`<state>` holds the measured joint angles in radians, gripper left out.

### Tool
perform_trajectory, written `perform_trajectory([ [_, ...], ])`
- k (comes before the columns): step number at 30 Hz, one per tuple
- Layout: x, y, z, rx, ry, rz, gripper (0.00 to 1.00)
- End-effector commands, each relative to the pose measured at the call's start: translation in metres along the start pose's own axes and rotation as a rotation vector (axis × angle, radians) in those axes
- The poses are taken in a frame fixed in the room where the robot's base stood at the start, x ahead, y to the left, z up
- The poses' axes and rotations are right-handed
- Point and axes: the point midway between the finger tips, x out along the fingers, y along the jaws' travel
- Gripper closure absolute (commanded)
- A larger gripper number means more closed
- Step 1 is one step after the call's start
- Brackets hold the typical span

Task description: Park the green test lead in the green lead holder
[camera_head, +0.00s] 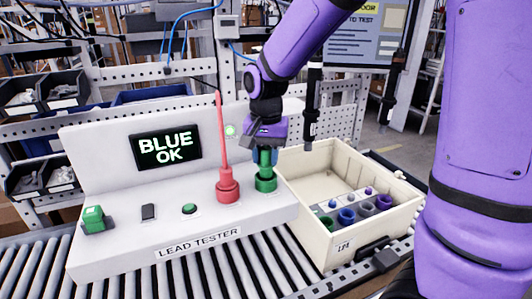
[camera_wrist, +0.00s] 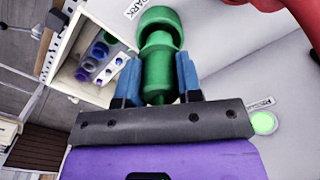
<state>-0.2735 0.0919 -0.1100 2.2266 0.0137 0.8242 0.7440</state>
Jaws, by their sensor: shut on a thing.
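The green test lead (camera_head: 265,158) stands upright at the green lead holder (camera_head: 265,182) on the right of the tester's deck. In the wrist view the green lead (camera_wrist: 158,75) sits between the blue fingertips, with its lower end at the round green holder (camera_wrist: 160,22). My gripper (camera_head: 265,156) is shut on the lead just above the holder. How deep the lead sits in the holder is hard to tell. The red lead (camera_head: 222,140) stands upright in the red holder (camera_head: 228,190), just left of the green one.
The lead tester (camera_head: 110,240) has a screen (camera_head: 166,148) reading "BLUE OK", a lit green lamp (camera_head: 231,131), and a green switch (camera_head: 94,219). A cream crate (camera_head: 310,165) with coloured sockets (camera_head: 347,216) stands close on the right. Rollers (camera_head: 190,278) run in front.

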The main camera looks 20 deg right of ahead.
Motion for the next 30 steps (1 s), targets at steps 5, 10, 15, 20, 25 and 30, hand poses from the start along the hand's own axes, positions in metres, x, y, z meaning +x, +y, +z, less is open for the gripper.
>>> perform_trajectory([
  [5,0.004,0.000,0.000,0.000,0.000,-0.001,0.92],
  [10,0.007,0.000,0.000,0.000,0.000,0.000,0.92],
  [15,0.011,0.000,0.000,0.000,0.000,0.000,0.92],
  [20,0.015,0.000,0.000,0.000,0.000,0.000,0.92],
  [25,0.018,0.000,0.000,0.000,0.000,0.000,0.92],
  [30,0.022,0.000,0.000,0.000,-0.001,0.001,0.92],
])
